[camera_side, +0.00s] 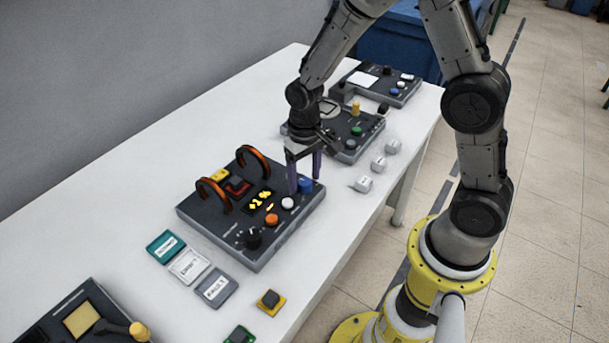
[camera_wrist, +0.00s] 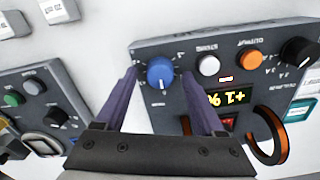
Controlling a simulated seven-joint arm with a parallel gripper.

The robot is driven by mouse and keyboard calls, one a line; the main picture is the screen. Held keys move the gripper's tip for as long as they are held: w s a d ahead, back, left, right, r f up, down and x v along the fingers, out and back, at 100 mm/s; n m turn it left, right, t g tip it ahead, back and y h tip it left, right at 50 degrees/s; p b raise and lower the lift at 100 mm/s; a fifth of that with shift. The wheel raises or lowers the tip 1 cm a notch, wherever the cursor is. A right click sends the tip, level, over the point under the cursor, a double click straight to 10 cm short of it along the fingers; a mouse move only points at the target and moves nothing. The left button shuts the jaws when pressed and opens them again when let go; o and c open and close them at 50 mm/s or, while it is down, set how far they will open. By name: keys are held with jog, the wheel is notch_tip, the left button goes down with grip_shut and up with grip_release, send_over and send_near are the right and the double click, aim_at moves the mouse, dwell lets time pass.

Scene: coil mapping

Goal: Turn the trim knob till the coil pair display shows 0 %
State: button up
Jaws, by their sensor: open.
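The coil pair panel (camera_side: 225,235) is a dark box with two orange coil rings (camera_side: 213,194) and a lit yellow display (camera_side: 261,199). In the wrist view the display (camera_wrist: 224,97) is upside down and shows a plus sign, a digit I cannot read surely, and a percent sign. A blue knob (camera_wrist: 160,72) with a white pointer line, likely the trim knob, is on this panel; it also shows in the side view (camera_side: 306,186). My gripper (camera_wrist: 160,75) is open, with its purple fingers on either side of the blue knob. I cannot tell whether they touch it.
Beside the blue knob are a white button (camera_wrist: 208,65), an orange button (camera_wrist: 249,57) and a black knob (camera_wrist: 299,52). Another panel (camera_side: 350,130) stands close behind. White cubes (camera_side: 363,184) lie near the table edge, and label plates (camera_side: 190,266) lie in front.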

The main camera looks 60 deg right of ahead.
grip_shut()
jog(key=shift+n, duration=2.8)
grip_release()
